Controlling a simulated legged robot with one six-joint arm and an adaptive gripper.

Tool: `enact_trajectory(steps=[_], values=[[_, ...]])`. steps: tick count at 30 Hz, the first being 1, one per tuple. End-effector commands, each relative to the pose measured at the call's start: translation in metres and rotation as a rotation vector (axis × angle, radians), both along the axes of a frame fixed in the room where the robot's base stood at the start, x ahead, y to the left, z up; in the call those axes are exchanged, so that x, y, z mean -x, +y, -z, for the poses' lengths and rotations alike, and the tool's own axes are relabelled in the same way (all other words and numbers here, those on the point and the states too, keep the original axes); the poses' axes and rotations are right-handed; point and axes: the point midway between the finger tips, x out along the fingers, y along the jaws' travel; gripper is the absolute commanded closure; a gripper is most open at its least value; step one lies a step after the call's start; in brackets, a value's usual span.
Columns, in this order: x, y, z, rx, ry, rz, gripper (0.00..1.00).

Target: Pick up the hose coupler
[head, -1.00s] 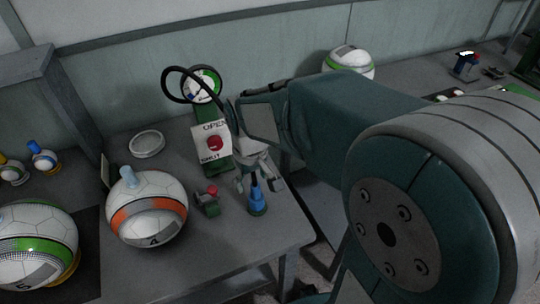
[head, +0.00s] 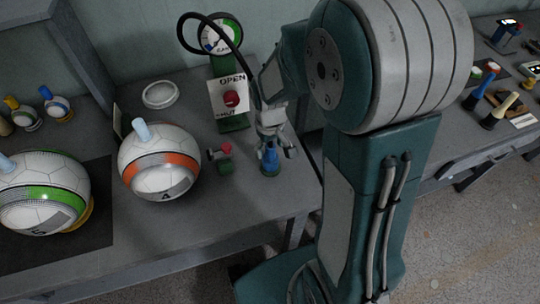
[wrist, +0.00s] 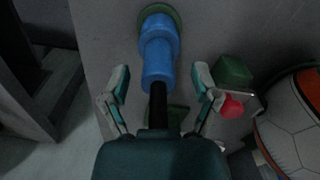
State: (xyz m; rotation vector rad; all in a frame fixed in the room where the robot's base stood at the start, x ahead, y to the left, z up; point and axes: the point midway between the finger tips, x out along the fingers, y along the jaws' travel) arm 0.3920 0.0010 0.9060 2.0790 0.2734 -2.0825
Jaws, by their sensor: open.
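The blue hose coupler (head: 270,160) stands upright on a green base near the front right corner of the grey table. In the wrist view the coupler (wrist: 158,45) lies along the middle, with a black hose or stem at its near end. My gripper (head: 275,143) is above and around the coupler's upper part. In the wrist view my open gripper (wrist: 161,78) has one finger on each side of the coupler, with gaps visible on both sides. The coupler's upper end is partly hidden by my gripper in the head view.
A small green block with a red knob (head: 225,150) sits just left of the coupler. The orange-striped ball (head: 160,162) is further left. Behind stands the green pump stand with gauge (head: 220,38) and an OPEN sign (head: 229,95). The table's right edge is close.

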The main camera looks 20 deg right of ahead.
Motion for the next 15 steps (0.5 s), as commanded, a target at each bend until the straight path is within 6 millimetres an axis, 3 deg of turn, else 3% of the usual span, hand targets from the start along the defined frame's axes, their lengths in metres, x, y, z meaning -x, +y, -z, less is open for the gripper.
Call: enact_trajectory(steps=[4,11,12,15], values=[[0.001,0.000,0.017,0.001,0.002,0.000,0.21],[0.000,0.000,0.020,0.000,-0.001,0.000,0.21],[0.000,0.000,0.020,0.000,-0.001,0.000,0.26],[0.000,0.000,0.020,0.000,-0.001,0.000,0.70]])
